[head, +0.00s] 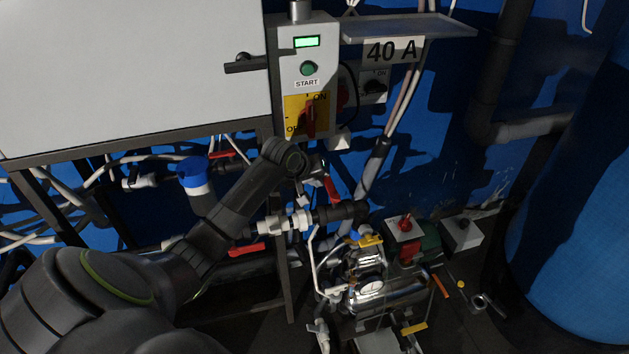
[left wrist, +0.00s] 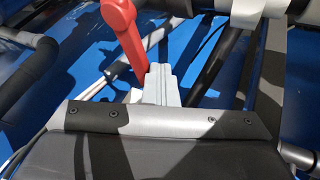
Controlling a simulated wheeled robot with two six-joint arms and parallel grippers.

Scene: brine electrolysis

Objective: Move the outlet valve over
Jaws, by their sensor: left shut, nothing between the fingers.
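A red valve lever (left wrist: 122,32) shows large at the top of the left wrist view, just left of my left gripper (left wrist: 161,72). The gripper's fingers are shut with nothing between them. The lever's lower end is close beside the fingers; I cannot tell if they touch. In the head view my left gripper (head: 304,196) is over the piping below the switch box, near a red lever (head: 331,188). Another red lever (head: 246,249) lies level on a lower pipe. Which lever is the outlet valve is not marked. My right gripper is out of view.
The control box (head: 305,70) with its START button and red ON/OFF switch is above the gripper. A metal frame leg (head: 285,280) and grey pipes crowd the arm. A glossy metal pump unit (head: 380,292) stands at lower right, with a blue tank (head: 575,220) beyond.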

